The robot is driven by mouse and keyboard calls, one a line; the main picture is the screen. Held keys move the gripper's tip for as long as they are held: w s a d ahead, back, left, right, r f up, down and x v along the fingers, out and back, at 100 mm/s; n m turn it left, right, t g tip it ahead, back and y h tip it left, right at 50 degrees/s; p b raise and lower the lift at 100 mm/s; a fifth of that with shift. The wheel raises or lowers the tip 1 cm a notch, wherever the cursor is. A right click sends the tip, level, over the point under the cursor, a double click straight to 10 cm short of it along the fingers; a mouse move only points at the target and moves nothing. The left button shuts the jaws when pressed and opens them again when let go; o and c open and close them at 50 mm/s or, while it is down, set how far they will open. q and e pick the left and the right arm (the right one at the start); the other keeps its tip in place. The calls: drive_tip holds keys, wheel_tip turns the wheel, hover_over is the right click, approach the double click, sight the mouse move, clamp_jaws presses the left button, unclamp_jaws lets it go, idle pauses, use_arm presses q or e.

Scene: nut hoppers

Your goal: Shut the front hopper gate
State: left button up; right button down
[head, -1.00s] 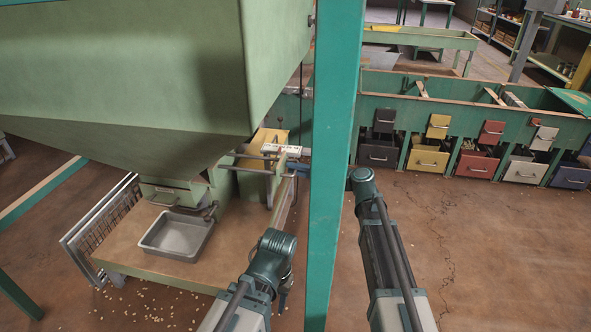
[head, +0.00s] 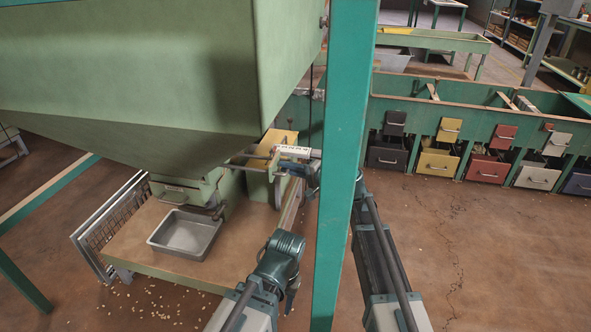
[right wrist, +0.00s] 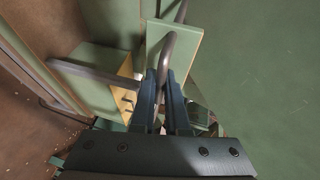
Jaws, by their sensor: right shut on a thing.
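The big green hopper (head: 130,80) fills the upper left of the head view. The gate is a green plate (right wrist: 180,50) with a bent grey rod handle (right wrist: 168,45), seen close in the right wrist view. My right arm passes behind the green post, and its gripper (head: 295,153) shows left of the post. In the right wrist view its fingers (right wrist: 164,92) are shut on the handle. The fingers hide part of the rod.
A green upright post (head: 345,170) stands close between my arms. A grey metal tray (head: 160,239) sits on a low table (head: 130,258) under the hopper. Coloured bins (head: 437,162) line a green bench at the right. The floor before them is open.

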drive_tip(key=shift+a, duration=0.15)
drive_tip(key=c, duration=0.9)
unclamp_jaws()
drive_tip(key=p+v, duration=0.2)
drive_tip(key=v, duration=1.1)
drive_tip(key=shift+s+d+p, duration=0.25)
drive_tip(key=shift+d+p, duration=0.1)
drive_tip(key=shift+s, duration=0.1)
